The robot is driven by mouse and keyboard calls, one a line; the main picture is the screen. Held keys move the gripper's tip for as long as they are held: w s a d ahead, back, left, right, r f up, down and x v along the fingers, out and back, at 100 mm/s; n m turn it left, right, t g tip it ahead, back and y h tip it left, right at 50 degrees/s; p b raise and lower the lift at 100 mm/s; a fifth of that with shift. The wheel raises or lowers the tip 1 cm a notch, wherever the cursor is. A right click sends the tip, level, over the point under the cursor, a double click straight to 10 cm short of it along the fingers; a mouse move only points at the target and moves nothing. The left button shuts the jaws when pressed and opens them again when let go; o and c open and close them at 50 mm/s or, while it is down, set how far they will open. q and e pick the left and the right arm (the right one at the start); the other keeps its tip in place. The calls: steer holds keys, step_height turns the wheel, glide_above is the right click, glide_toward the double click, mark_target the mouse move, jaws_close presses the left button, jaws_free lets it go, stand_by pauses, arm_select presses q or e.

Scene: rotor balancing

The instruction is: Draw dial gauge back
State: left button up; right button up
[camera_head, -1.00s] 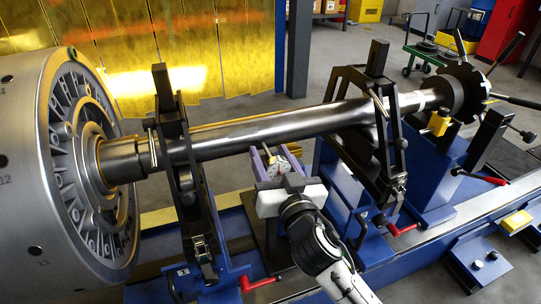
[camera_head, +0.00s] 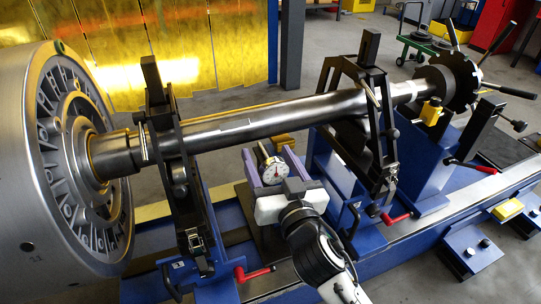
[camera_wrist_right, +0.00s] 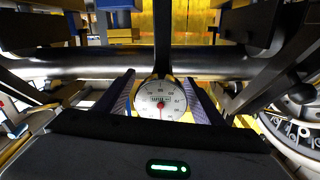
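The dial gauge (camera_head: 274,170), with a round white face and red needle, sits between the purple fingers of my right gripper (camera_head: 274,167), in front of and below the long steel shaft (camera_head: 250,130). In the head view there is a visible gap between gauge and shaft. The gauge's rear and lower parts are hidden. My left gripper is out of view.
A large grey rotor (camera_head: 60,180) stands at left. Black roller stands (camera_head: 160,110) and (camera_head: 325,85) flank my right gripper, with red handles (camera_head: 252,274) and (camera_head: 397,217) low on them. A slotted black disc (camera_head: 452,80) is at the shaft's right end.

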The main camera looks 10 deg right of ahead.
mark_target(269, 157)
step_height(269, 157, up, 3)
steer(key=shift+r+p, duration=0.1)
steer(key=shift+p, duration=0.7)
step_height(269, 157, up, 6)
steer(key=shift+f+p, duration=0.15)
steer(key=shift+p, duration=1.05)
steer(key=shift+r, duration=0.6)
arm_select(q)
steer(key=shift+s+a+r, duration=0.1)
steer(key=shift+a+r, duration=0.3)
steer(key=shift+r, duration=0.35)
